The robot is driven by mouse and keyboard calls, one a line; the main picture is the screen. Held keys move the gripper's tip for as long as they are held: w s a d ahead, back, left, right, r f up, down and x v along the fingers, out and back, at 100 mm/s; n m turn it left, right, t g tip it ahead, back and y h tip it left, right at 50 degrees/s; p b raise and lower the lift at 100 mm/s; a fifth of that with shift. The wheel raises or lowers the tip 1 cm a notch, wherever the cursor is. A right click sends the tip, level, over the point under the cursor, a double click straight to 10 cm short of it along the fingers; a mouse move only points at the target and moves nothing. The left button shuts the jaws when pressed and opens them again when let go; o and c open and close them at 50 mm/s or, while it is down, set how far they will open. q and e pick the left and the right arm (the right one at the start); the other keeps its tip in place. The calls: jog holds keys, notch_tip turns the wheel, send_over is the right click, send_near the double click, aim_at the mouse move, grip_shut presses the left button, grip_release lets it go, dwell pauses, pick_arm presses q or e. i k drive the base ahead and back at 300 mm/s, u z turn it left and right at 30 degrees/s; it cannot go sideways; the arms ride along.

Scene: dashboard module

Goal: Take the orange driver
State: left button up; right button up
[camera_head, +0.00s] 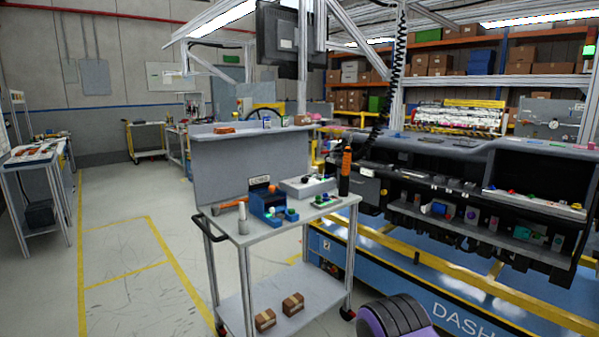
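The orange driver (347,161) is an upright orange and black tool. It appears to hang under a coiled black cable, in front of the dashboard's left end and by the cart's right rear corner. Whether its lower end touches the cart top cannot be told. Neither of my grippers shows in the head view. A rounded purple and black part at the bottom edge looks like part of my own body.
A grey cart (272,236) carries a blue bin (268,208), an orange-handled tool (229,205) and small parts. Two brown boxes sit on its lower shelf. The black dashboard (440,160) stands right, behind a yellow rail (470,284). Open floor lies left.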

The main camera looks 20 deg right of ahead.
aim_at(347, 152)
jog(key=z, duration=0.55)
jog(key=i, duration=0.35)
jog(key=z, duration=0.8)
jog(key=i, duration=0.85)
jog(key=u, duration=0.5)
jog(key=i, duration=0.7)
jog(key=u, duration=0.65)
